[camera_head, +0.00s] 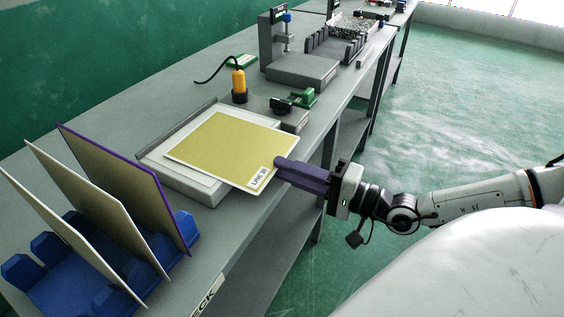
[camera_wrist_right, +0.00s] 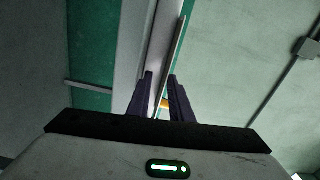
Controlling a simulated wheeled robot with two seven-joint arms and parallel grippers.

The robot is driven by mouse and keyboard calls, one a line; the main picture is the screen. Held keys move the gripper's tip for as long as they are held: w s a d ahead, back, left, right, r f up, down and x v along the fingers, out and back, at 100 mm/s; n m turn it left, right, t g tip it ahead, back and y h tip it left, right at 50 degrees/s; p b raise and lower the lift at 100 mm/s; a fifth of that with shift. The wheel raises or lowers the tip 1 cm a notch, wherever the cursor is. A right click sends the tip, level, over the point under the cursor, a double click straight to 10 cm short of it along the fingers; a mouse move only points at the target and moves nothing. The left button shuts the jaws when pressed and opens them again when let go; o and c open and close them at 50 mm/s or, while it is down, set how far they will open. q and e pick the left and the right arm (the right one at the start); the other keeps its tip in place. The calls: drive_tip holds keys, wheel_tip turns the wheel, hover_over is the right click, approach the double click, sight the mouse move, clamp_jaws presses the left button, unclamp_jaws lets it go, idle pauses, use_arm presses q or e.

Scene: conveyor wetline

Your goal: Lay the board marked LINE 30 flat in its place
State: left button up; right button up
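The yellow board marked LINE 30 (camera_head: 225,145) lies over a pale grey shallow fixture (camera_head: 186,178) on the bench. It sits turned relative to the fixture, and its labelled corner sticks out past the fixture's front right edge. Whether it rests fully flat is hard to tell. My right gripper (camera_head: 281,168) is at that labelled corner. In the right wrist view, the two dark fingers (camera_wrist_right: 160,84) stand apart with a visible gap, and the board's thin edge (camera_wrist_right: 178,38) runs between them, nearer the right finger. My left gripper is not in view.
A blue rack (camera_head: 62,289) at the front left holds several upright boards, one purple-edged (camera_head: 125,185). Behind the fixture stand a yellow-handled tool (camera_head: 238,82) and a small device with a black knob (camera_head: 282,106). A grey press stand (camera_head: 300,68) is farther back.

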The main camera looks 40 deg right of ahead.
drive_tip(key=shift+s, duration=0.25)
drive_tip(key=o, duration=0.6)
drive_tip(key=shift+d, duration=0.1)
drive_tip(key=shift+c, duration=0.2)
drive_tip(key=shift+f, duration=0.15)
drive_tip(key=p+v, duration=0.5)
drive_tip(key=v, duration=0.5)
drive_tip(key=shift+r, duration=0.25)
